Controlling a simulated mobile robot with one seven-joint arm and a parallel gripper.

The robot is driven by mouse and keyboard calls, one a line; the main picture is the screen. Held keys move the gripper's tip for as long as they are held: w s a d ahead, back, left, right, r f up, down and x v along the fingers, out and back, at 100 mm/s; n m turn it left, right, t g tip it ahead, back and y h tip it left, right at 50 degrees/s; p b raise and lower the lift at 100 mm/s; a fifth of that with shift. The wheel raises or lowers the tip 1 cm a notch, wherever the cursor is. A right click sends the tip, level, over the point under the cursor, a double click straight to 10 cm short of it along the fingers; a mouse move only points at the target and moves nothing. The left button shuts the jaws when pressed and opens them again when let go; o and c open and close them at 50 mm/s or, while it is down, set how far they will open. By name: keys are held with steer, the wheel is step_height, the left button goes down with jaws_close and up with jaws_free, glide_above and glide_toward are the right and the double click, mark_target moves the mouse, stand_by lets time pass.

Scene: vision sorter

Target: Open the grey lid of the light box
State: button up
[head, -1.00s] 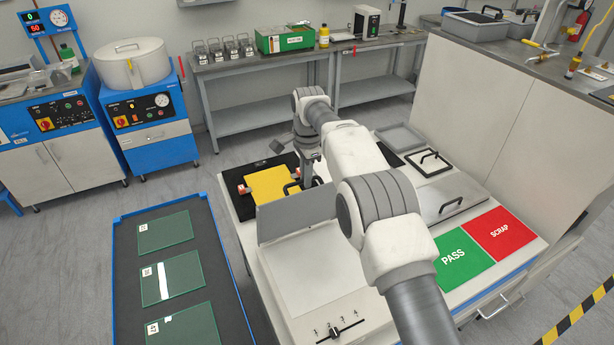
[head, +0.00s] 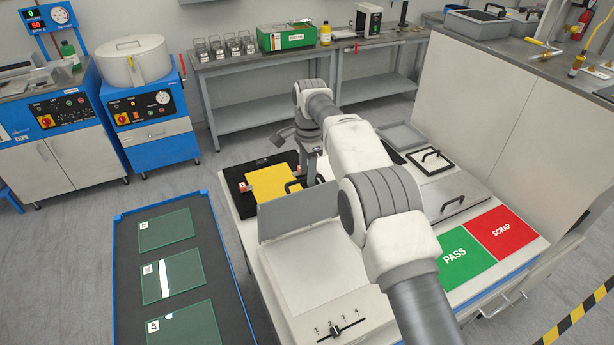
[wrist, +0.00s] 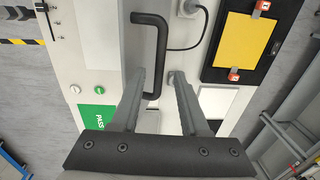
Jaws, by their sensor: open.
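The grey lid (head: 298,213) of the light box stands raised and tilted up at the far end of the box's pale top (head: 318,275). A black handle (head: 291,187) shows just beyond the lid's upper edge. In the wrist view the black handle (wrist: 160,50) runs lengthwise, its bar showing between my fingertips. My gripper (wrist: 155,77) is open, with its fingers apart; I cannot tell if either touches the handle. In the head view my gripper (head: 311,172) is beside the lid's upper right corner, partly hidden by my arm. My arm hides the right side of the box.
A yellow plate (head: 272,184) lies on a black base behind the lid. Green PASS (head: 455,256) and red SCRAP (head: 502,232) areas are at right. A grey plate with a handle (head: 465,196) lies behind them. A blue-edged cart (head: 117,270) with glass sheets stands at left.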

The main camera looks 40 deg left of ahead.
step_height(320, 180, up, 10)
steer(key=shift+s+d+r, duration=0.2)
steer(key=shift+s+d, duration=0.05)
steer(key=shift+d, duration=0.15)
steer(key=shift+c, duration=0.3)
steer(key=shift+w+f, duration=0.1)
steer(key=c, duration=0.5)
steer(key=shift+w+f+b, duration=0.1)
steer(key=shift+w+b, duration=0.05)
steer(key=shift+b, duration=0.7)
jaws_close()
steer(key=t+y+b, duration=0.3)
steer(key=y+b, duration=0.3)
steer(key=b, duration=1.1)
glide_toward(309, 193)
step_height(309, 193, up, 3)
steer(key=x, duration=1)
steer(key=shift+w+a+r, duration=0.2)
steer(key=shift+w+a, duration=0.15)
steer(key=shift+w, duration=0.05)
